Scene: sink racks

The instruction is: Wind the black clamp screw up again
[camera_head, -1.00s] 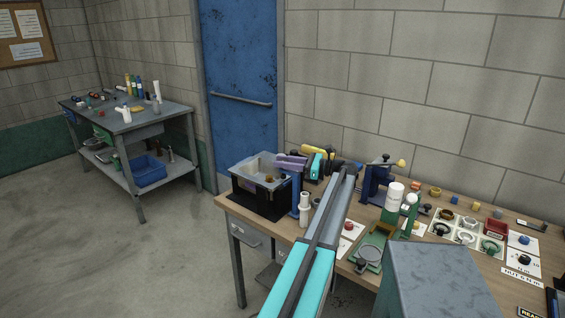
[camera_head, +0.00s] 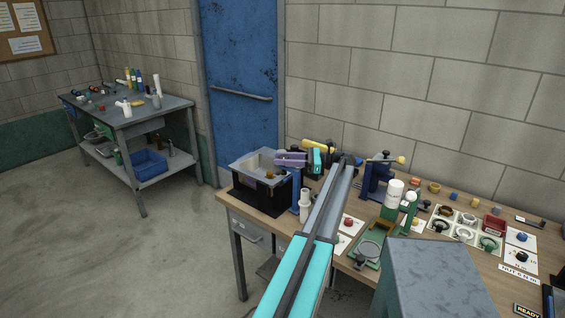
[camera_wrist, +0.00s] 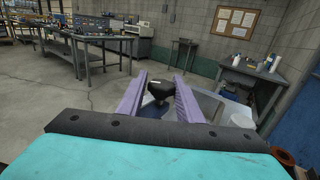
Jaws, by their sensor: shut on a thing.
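In the wrist view my gripper (camera_wrist: 160,78) is closed around a black screw head (camera_wrist: 156,92), which sits between the fingers. In the head view the screw head is hidden by the fingers. The screw's thread and how far it stands out cannot be told. A second blue clamp-like stand (camera_head: 372,178) with a yellow-tipped piece stands further right on the bench.
A green fixture (camera_head: 367,248) and several rings and trays fill the bench to the right. The floor at left is open.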

